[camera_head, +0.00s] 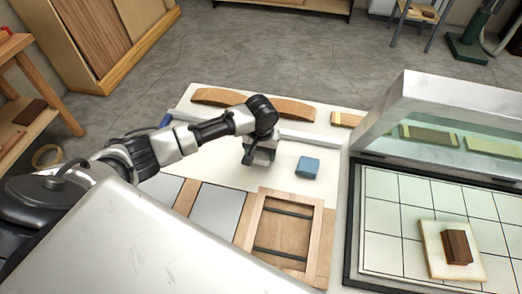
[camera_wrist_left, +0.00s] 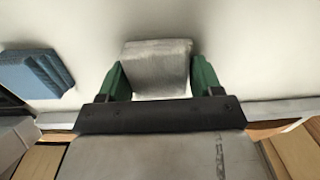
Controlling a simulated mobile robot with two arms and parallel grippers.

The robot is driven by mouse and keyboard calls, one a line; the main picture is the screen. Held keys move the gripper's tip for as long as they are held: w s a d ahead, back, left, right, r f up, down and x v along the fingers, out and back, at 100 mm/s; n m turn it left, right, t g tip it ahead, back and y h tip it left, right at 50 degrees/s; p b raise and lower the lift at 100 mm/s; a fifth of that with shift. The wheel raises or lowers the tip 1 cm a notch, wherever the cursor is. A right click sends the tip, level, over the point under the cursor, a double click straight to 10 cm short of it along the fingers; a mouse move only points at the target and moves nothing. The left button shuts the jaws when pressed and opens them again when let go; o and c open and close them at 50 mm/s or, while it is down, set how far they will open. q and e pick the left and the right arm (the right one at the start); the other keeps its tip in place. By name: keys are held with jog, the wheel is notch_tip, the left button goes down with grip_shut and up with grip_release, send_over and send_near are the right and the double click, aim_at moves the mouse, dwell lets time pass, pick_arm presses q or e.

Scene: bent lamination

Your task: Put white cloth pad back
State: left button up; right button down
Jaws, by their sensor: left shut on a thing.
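My left gripper (camera_head: 262,152) is over the pale worktop, left of the blue block. In the left wrist view its two green fingers (camera_wrist_left: 159,76) are shut on the white cloth pad (camera_wrist_left: 157,62), which looks light grey and slightly rumpled. The pad is mostly hidden by the gripper in the head view. I cannot tell whether the pad touches the worktop. My right gripper is not in view.
A blue block (camera_head: 307,168) lies right of the gripper. Curved wood strips (camera_head: 219,97) lie behind, a wooden frame (camera_head: 312,240) in front. At right, an open-lidded unit has a gridded bed (camera_head: 385,215) carrying a brown block (camera_head: 457,247) on a pale square.

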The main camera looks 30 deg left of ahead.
pick_arm(q)
jog(key=o, duration=0.9)
jog(key=shift+f, duration=0.1)
jog(key=shift+c, duration=0.2)
notch_tip(320, 180, up, 12)
jog(key=shift+b, duration=0.35)
